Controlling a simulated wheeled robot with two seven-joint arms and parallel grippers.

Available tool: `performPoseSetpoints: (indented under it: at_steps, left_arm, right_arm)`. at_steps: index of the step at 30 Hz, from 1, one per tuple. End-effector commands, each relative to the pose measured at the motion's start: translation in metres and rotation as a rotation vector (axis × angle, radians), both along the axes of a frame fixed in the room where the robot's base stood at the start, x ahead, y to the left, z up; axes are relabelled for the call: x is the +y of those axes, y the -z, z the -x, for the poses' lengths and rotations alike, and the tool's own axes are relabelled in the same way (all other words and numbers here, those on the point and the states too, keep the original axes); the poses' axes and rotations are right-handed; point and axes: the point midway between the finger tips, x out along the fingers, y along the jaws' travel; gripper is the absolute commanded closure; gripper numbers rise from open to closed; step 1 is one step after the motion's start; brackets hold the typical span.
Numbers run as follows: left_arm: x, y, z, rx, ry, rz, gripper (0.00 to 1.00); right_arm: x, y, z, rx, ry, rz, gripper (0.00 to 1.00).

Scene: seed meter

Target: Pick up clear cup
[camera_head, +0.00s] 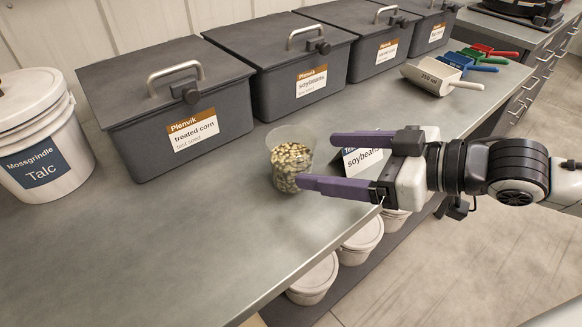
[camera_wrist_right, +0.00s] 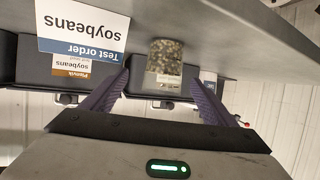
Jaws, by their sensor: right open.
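The clear cup (camera_head: 291,158), partly filled with pale seeds, stands upright on the grey counter. It also shows in the right wrist view (camera_wrist_right: 164,63), which is upside down, lying ahead of and between the two purple fingers. My right gripper (camera_head: 317,161) is open, reaching in from the right. Its fingertips are at the cup's right edge; whether they touch it I cannot tell. My left gripper is not in view.
A "soybeans" test order card (camera_head: 362,160) stands just behind the gripper. Dark lidded seed bins (camera_head: 165,115) line the back, and a white talc bucket (camera_head: 45,140) stands at left. Scoops (camera_head: 440,76) lie at the far right. The counter's front left is clear.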

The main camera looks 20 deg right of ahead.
Motion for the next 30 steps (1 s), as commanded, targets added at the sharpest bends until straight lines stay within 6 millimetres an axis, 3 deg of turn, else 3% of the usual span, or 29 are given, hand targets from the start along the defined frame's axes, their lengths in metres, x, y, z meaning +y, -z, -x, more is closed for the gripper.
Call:
performPoseSetpoints:
  at_steps: [21, 30]
  left_arm:
    - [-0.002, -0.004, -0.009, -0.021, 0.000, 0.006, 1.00]
    - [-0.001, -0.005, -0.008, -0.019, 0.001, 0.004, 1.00]
  right_arm:
    - [0.017, 0.010, -0.021, 0.000, 0.002, -0.003, 0.20]
    - [0.042, 0.018, -0.041, 0.000, 0.000, -0.007, 0.20]
